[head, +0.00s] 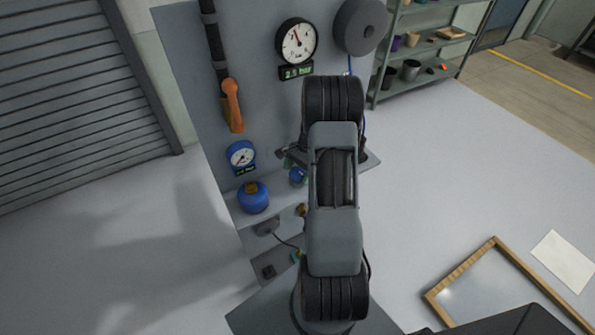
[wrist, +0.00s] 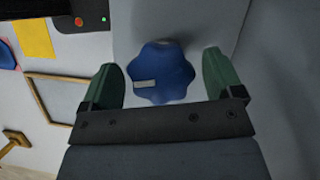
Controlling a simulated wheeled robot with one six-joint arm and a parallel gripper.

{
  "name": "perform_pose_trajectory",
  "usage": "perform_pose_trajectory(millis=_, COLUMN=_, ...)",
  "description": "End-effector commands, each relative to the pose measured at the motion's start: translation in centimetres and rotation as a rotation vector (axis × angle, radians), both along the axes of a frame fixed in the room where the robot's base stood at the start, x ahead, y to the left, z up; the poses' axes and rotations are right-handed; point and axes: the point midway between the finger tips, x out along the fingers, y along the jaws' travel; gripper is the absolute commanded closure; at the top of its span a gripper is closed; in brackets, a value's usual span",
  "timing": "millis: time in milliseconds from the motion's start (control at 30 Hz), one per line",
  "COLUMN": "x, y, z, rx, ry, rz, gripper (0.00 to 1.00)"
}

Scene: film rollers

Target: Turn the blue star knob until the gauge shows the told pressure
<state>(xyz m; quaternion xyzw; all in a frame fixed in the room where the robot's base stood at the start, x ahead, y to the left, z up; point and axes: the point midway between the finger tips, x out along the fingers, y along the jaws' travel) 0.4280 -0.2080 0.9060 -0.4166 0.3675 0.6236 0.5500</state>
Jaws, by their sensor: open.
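The blue star knob (wrist: 165,72) shows in the wrist view with a pale mark on one lobe. My gripper (wrist: 160,61) is open, with one green finger on each side of the knob. Gaps show between the fingers and the knob. In the head view the blue knob (head: 298,176) is partly hidden by my arm. A large white-faced gauge (head: 297,42) with a red needle is high on the grey panel. Its green display (head: 296,71) seems to read 2.5. A smaller blue gauge (head: 241,157) is lower left; its display is too small to read.
An orange-handled lever (head: 232,105) hangs on the panel's left side. A blue rounded vessel (head: 253,199) stands below the small gauge. A grey round disc (head: 360,26) is at the panel's top right. Shelves (head: 430,44) stand behind. The floor to the right is largely open.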

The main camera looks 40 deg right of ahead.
Motion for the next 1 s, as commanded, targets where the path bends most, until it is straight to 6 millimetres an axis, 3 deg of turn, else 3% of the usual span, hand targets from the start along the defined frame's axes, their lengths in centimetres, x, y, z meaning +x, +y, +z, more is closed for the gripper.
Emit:
perform_pose_trajectory(millis=167, x=0.01, y=0.01, z=0.00, rx=0.000, ry=0.000, rz=0.000, gripper=0.16)
perform_pose_trajectory(millis=667, x=0.03, y=0.00, z=0.03, rx=0.000, ry=0.000, rz=0.000, gripper=0.63)
perform_pose_trajectory(millis=1000, x=0.04, y=0.02, z=0.03, rx=0.000, ry=-0.001, rz=-0.259, gripper=0.63)
